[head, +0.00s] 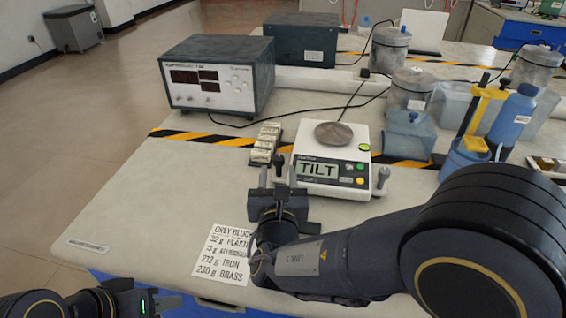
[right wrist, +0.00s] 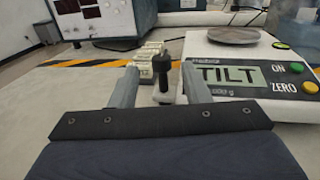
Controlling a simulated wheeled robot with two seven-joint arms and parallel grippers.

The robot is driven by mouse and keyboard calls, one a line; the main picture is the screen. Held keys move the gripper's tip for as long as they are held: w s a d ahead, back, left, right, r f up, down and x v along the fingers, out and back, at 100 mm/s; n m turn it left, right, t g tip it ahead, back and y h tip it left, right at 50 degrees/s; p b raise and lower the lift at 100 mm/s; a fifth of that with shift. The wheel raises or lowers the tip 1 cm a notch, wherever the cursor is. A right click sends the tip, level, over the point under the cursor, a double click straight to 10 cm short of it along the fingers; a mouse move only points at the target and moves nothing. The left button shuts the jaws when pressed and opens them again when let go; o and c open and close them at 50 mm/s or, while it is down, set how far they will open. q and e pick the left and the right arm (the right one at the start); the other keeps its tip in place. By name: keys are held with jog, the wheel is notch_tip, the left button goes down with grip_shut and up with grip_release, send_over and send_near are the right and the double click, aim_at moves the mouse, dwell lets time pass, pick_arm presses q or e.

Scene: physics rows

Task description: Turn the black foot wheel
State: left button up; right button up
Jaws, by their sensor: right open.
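A white balance (head: 335,150) with a round grey pan stands on the bench, and its display reads TILT. The black foot wheel (head: 280,164) is at its front left corner; it also shows in the right wrist view (right wrist: 161,64) as a black knob on a light base. A grey foot wheel (head: 383,177) is at the front right corner. My right gripper (head: 282,182) is open, its fingers on either side of the black wheel with gaps visible on both sides. My left gripper (head: 150,303) is at the lower left edge, away from the balance; its jaws are unclear.
A row of labelled blocks (head: 265,143) lies just left of the balance. A paper list of block weights (head: 222,254) lies in front. A metered box (head: 217,75) stands behind, jars and a blue bottle (head: 512,115) to the right. The left front bench is clear.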

aim_at(278, 162)
jog(key=w, duration=0.6)
jog(key=shift+c, duration=0.3)
grip_shut()
jog(key=shift+h, duration=0.3)
